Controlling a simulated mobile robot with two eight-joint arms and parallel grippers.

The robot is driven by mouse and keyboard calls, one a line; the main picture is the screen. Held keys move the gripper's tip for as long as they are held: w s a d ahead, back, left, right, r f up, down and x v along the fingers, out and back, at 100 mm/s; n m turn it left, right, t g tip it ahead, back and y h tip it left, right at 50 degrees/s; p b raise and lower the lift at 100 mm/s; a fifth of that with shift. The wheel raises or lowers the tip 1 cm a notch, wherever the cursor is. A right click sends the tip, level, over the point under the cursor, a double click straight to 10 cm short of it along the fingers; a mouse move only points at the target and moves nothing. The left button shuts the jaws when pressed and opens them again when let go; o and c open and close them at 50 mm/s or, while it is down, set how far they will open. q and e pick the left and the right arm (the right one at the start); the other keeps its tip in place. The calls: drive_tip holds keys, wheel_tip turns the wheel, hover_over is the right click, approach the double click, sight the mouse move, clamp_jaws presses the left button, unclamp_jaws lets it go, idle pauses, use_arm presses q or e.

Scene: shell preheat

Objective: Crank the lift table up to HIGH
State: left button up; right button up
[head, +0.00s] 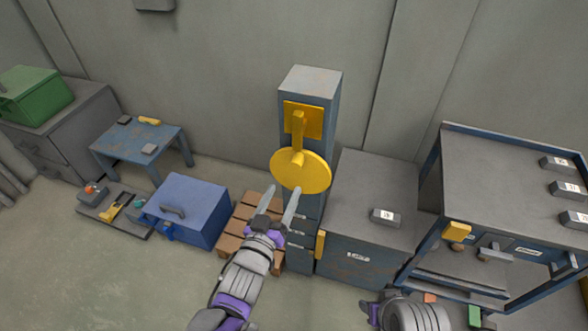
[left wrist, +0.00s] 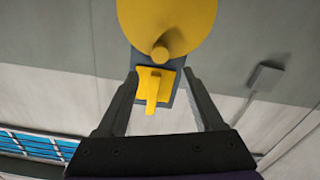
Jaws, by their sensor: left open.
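A yellow crank disc (head: 312,176) with a stub knob (head: 297,158) is on the front of a blue-grey column (head: 312,82). Above it is a yellow plate with a lever (head: 299,122). My left gripper (head: 284,189) is open and empty, its fingers pointing up just below the disc. In the left wrist view the disc (left wrist: 185,15) and its knob (left wrist: 160,53) are beyond the fingertips, with the lever (left wrist: 152,92) between the fingers (left wrist: 162,78). I see no contact with the knob. Which surface is the lift table is unclear.
A grey-topped cabinet (head: 375,185) stands right of the column, and a blue-framed bench (head: 500,170) farther right. A wooden pallet (head: 232,232), a blue toolbox (head: 190,195) and a small blue table (head: 130,135) are left. The floor at lower left is clear.

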sight(295, 166)
use_arm(q)
drive_tip(key=x, duration=0.9)
drive_tip(key=shift+w, duration=0.25)
clamp_jaws()
idle(1.0)
